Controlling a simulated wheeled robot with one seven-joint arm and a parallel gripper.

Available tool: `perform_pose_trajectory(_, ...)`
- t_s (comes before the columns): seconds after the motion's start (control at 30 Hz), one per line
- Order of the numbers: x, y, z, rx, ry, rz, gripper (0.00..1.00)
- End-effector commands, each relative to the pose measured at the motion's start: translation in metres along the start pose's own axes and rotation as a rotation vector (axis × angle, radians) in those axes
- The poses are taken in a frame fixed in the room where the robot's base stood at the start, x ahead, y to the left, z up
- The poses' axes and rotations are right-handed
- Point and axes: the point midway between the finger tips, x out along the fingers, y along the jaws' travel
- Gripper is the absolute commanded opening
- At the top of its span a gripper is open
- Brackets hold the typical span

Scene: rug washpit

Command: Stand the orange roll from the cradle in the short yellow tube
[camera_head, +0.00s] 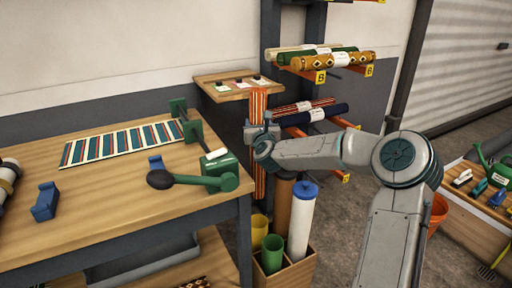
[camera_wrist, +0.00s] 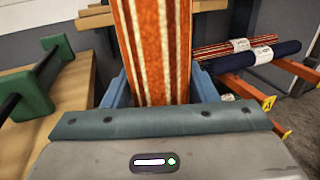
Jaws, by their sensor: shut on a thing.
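The orange roll, striped orange and cream (camera_head: 259,104), is held upright in my gripper (camera_head: 262,132). In the wrist view the roll (camera_wrist: 158,45) rises between the two blue fingers of my gripper (camera_wrist: 155,90), which are shut on it. The roll's lower part shows below the gripper in the head view, and its bottom end is just above the short yellow tube (camera_head: 259,229) in the picture. A gap seems to show between them, but whether the roll is straight over the tube I cannot tell. The tube stands upright in a wooden box (camera_head: 289,280).
The box also holds a green tube (camera_head: 273,254), a brown roll (camera_head: 283,197) and a white, blue-capped roll (camera_head: 300,222). The wooden table (camera_head: 135,205) stands left, with blue blocks (camera_head: 45,202) on it. A rack with rolls (camera_head: 317,113) and a small shelf (camera_head: 228,91) are behind.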

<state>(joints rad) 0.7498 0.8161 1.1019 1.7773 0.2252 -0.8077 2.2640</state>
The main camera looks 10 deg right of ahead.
Motion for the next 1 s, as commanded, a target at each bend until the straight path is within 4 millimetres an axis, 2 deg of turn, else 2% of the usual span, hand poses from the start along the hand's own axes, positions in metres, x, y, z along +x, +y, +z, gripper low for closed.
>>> perform_pose_trajectory(0.03, 0.000, -0.002, -0.009, 0.000, -0.001, -0.003, 0.14)
perform_pose_trajectory(0.5, 0.000, 0.004, -0.066, 0.000, -0.002, 0.005, 0.14)
perform_pose_trajectory(1.0, 0.000, 0.004, -0.080, 0.000, -0.001, 0.005, 0.14)
